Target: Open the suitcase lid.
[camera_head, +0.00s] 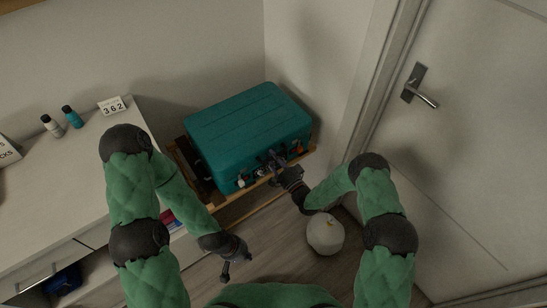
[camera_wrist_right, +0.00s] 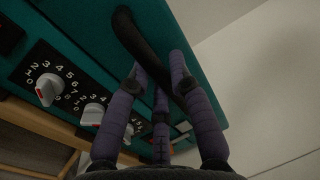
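A teal suitcase (camera_head: 245,120) lies flat on a low wooden rack, its lid down. Its front has a dark handle, latches and dials. My right gripper (camera_head: 279,165) is at that front. In the right wrist view, the black handle (camera_wrist_right: 142,40) runs between the fingers of my right gripper (camera_wrist_right: 157,66). The fingers are bent inward with their tips apart, and I cannot tell whether they grip the handle. White dials (camera_wrist_right: 47,89) with number rings show at left there. My left gripper (camera_head: 236,271) hangs low over the floor, open and empty, apart from the suitcase.
A white desk (camera_head: 60,190) at left holds bottles (camera_head: 72,117) and a number block (camera_head: 112,106). The wooden rack (camera_head: 232,197) is under the suitcase. A pale round object (camera_head: 325,236) stands on the floor at right. A door (camera_head: 460,140) and walls close in the right and back.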

